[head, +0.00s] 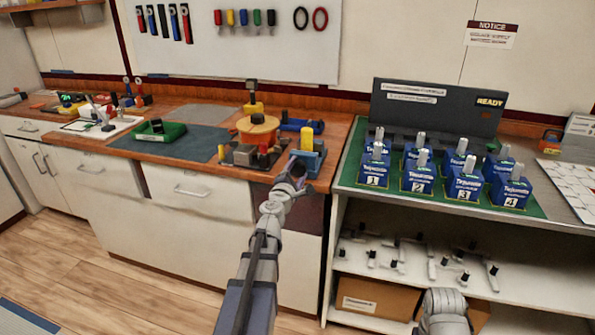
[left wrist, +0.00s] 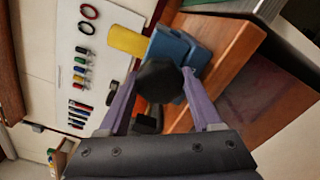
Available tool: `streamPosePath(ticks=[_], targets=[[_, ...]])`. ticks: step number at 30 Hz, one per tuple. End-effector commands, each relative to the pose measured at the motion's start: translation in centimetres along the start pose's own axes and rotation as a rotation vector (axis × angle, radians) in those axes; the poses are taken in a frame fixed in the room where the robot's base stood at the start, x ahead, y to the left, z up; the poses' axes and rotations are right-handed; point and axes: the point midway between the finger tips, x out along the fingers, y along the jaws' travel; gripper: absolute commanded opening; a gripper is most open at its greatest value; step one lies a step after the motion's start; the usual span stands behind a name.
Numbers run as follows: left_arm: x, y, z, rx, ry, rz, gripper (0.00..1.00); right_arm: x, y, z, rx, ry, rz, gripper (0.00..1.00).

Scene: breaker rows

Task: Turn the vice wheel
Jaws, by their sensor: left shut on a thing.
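The blue vice (head: 313,163) stands at the right front corner of the wooden bench, with a yellow cylinder (head: 306,139) upright in it. In the left wrist view the vice (left wrist: 170,47) and the yellow cylinder (left wrist: 126,40) lie behind the dark vice wheel (left wrist: 158,80). My left gripper (head: 297,172) is at the front of the vice. Its purple fingers lie on either side of the wheel and are shut on it. In the head view the gripper hides most of the wheel.
A round wooden-topped fixture (head: 258,130) stands left of the vice, and a green tray (head: 161,131) farther left. A shelf unit at right carries several blue numbered breaker boxes (head: 418,178) on a green mat. Small grey handles lie on the shelf below. A gap separates bench and shelf.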

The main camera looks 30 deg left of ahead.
Motion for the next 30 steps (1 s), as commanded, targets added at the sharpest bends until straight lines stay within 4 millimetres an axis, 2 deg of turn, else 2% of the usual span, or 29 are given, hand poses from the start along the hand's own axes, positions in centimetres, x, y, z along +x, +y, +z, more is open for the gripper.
streamPosePath(ticks=[15, 30], targets=[[-0.04, -0.03, 0.02, 0.440, 0.000, 0.000, 0.10, 0.02, 0.00, 0.00, 0.000, 0.000, 0.000, 0.92], [-0.05, -0.05, 0.03, 0.625, -0.001, 0.000, 0.10, 0.02, 0.00, 0.00, 0.000, 0.000, 0.000, 0.92]])
